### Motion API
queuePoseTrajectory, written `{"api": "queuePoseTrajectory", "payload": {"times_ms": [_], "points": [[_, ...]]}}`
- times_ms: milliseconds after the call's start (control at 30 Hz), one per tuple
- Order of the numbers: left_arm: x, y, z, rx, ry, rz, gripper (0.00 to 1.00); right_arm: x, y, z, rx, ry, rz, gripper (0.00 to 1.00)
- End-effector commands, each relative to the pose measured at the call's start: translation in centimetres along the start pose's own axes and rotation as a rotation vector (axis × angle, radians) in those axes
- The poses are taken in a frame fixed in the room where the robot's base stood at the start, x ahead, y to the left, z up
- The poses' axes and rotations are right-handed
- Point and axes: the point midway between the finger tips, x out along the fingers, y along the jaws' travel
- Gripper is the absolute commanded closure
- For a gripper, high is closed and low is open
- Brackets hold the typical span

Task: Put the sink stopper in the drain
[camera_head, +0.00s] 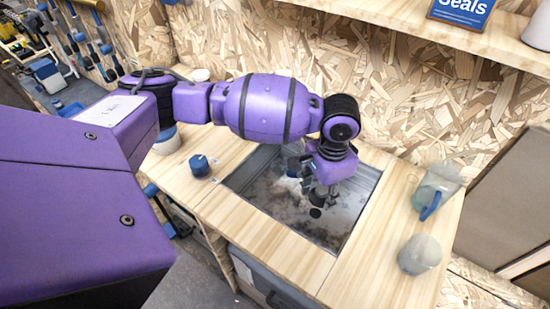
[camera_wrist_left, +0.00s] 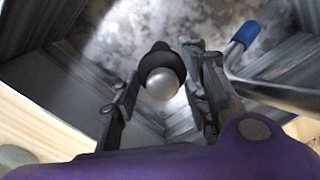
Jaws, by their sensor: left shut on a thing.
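The sink stopper (camera_wrist_left: 162,82), a silver ball knob on a black rubber body, is between the fingers of my left gripper (camera_wrist_left: 163,97) in the left wrist view. The gripper is shut on it. In the head view my left gripper (camera_head: 321,196) points down inside the metal sink (camera_head: 345,206). A small dark round spot (camera_head: 316,212) shows just below the fingertips; I cannot tell whether it is the stopper's underside or the drain. The drain is not clearly visible in the wrist view. My right gripper is not in view.
A metal faucet with a blue tip (camera_wrist_left: 246,33) reaches over the sink beside the gripper. On the wooden counter stand a blue-topped jar (camera_head: 199,166), a clear pitcher with a blue handle (camera_head: 436,190) and a pale round object (camera_head: 419,254). A chipboard wall stands behind.

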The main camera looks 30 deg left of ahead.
Motion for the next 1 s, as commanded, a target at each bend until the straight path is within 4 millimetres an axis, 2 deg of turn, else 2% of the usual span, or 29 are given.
{"api": "queuePoseTrajectory", "payload": {"times_ms": [33,200,500,900,933,1000], "points": [[1.2,0.0,0.1,-0.001,-0.005,0.001,0.85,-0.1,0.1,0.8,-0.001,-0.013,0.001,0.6],[3.0,0.0,0.1,-0.002,-0.004,0.001,0.85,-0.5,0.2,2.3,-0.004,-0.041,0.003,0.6],[7.3,0.0,0.1,-0.004,-0.003,0.001,0.85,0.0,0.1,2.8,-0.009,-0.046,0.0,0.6],[7.7,0.0,0.1,-0.004,-0.002,0.0,0.85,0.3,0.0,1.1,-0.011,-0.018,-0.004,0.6],[7.7,0.0,0.1,-0.004,-0.001,0.0,0.56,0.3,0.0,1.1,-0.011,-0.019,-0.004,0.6],[7.7,0.0,0.1,-0.004,-0.001,-0.001,0.47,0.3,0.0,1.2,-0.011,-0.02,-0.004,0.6]]}}
